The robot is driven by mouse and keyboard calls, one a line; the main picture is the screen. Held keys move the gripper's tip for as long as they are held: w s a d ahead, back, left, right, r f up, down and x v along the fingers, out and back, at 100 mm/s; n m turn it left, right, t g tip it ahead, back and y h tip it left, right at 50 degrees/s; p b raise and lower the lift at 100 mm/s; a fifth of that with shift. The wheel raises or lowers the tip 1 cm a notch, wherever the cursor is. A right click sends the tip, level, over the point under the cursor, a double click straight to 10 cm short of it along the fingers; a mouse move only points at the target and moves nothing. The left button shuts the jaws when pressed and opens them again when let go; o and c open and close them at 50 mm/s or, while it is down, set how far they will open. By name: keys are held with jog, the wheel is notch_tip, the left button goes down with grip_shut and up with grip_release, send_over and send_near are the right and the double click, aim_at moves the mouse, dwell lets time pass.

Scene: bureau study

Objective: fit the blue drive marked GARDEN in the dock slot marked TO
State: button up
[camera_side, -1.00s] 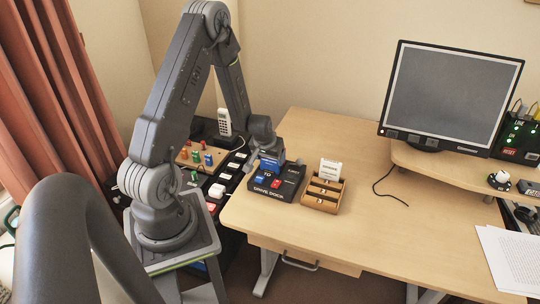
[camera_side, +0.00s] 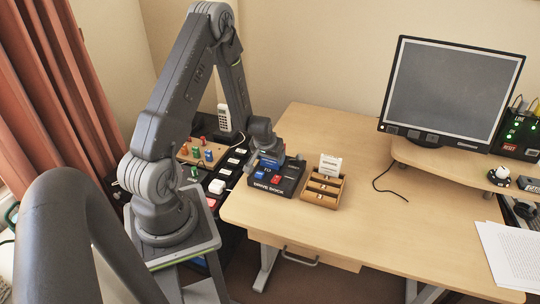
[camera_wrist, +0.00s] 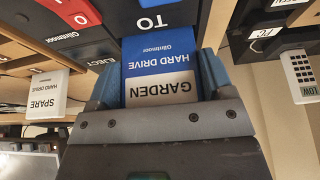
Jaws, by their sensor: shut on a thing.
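The blue drive marked GARDEN (camera_wrist: 160,70) is between the jaws of my gripper (camera_wrist: 160,95), its label upside down in the wrist view. Its far end meets the black drive dock (camera_wrist: 148,22) right by the TO mark; I cannot tell how deep it sits in that slot. In the side view my gripper (camera_side: 266,150) is over the back left of the dock (camera_side: 288,185), with the blue drive (camera_side: 268,163) showing a little below it.
A wooden rack (camera_side: 322,197) with a white drive marked SPARE (camera_side: 330,165) stands right of the dock.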

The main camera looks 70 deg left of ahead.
jog(key=shift+f, duration=0.3)
jog(key=o, duration=1)
jog(key=shift+r, duration=0.1)
jog(key=shift+r, duration=3.4)
